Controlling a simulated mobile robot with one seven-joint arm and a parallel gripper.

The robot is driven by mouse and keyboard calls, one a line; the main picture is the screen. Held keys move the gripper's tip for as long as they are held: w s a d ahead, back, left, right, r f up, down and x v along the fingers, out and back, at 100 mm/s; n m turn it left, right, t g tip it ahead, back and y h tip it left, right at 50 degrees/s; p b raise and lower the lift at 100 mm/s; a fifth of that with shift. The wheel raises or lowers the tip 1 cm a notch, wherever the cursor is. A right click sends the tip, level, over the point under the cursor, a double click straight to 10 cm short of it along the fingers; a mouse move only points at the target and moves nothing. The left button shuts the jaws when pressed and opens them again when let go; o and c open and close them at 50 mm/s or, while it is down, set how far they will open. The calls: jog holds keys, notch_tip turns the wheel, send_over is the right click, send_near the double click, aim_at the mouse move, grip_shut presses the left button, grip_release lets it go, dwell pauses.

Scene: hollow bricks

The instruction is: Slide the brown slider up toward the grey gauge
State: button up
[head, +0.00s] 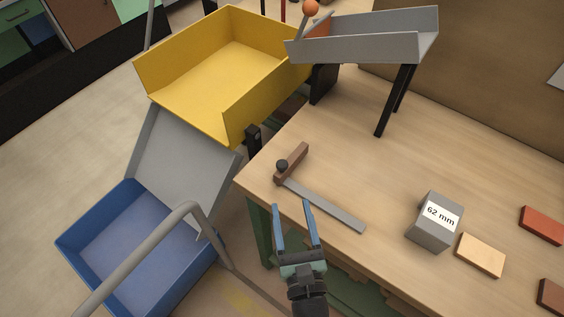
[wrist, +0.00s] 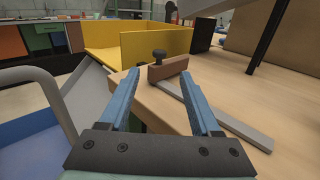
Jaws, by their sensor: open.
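The brown slider (head: 295,161) is a short bar with a dark knob, set crosswise at the far left end of a flat grey bar (head: 325,207) on the table. It also shows in the wrist view (wrist: 168,69), beyond my fingertips. The grey gauge (head: 428,234), a block labelled "62 mm", stands on the table to the right, apart from the slider and bar. My gripper (head: 291,204) is open and empty, with blue fingers. It is at the table's near left edge, nearer than the slider and apart from it in the wrist view (wrist: 160,74).
A tan brick (head: 480,256) and red-brown bricks (head: 541,225) lie right of the gauge. A grey chute (head: 385,35) on black legs stands at the back. A yellow bin (head: 225,80) and blue bin (head: 130,245) sit left of the table. The table's middle is clear.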

aim_at(283, 168)
jog(key=w, duration=0.4)
jog(key=w+a, duration=0.1)
jog(key=w, duration=0.3)
jog(key=w+a, duration=0.1)
jog(key=w, duration=0.3)
jog(key=shift+w, duration=0.1)
grip_shut()
jog(key=shift+r, duration=0.1)
dwell(0.9)
